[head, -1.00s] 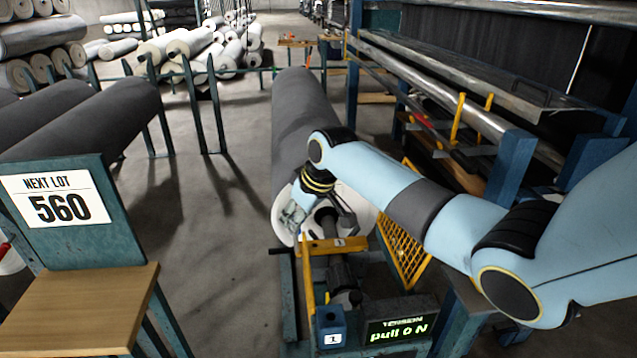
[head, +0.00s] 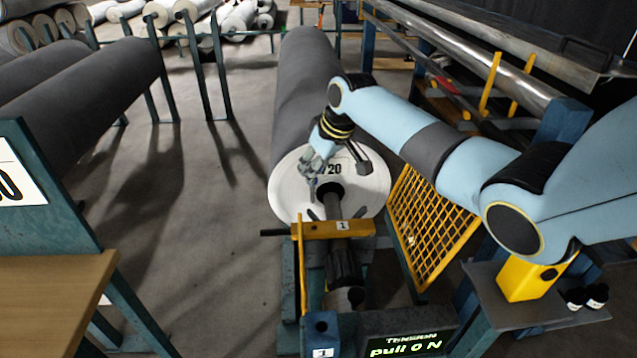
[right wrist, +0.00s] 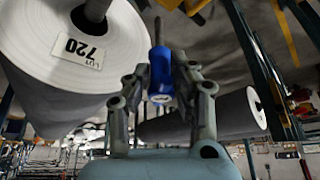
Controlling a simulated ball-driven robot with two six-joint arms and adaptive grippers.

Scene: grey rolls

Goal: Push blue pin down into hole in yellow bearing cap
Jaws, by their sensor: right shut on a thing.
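My right gripper (head: 311,188) is in front of the end face of the large grey roll, up from the yellow bearing cap (head: 346,230) and apart from it. In the right wrist view the right gripper (right wrist: 161,85) is shut on the blue pin (right wrist: 160,68), whose thin grey tip points away from the fingers. The pin is too small or hidden to make out in the head view. The yellow cap lies across the dark shaft (head: 333,204) and bears a "1" tag. I cannot make out its hole. My left gripper is not in view.
The grey roll (head: 305,100) carries a "720" label. A yellow mesh guard (head: 435,228) stands right of the cap. A blue box (head: 321,330) and a tension display (head: 405,345) reading "pull 0 N" are in front. Open floor lies to the left.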

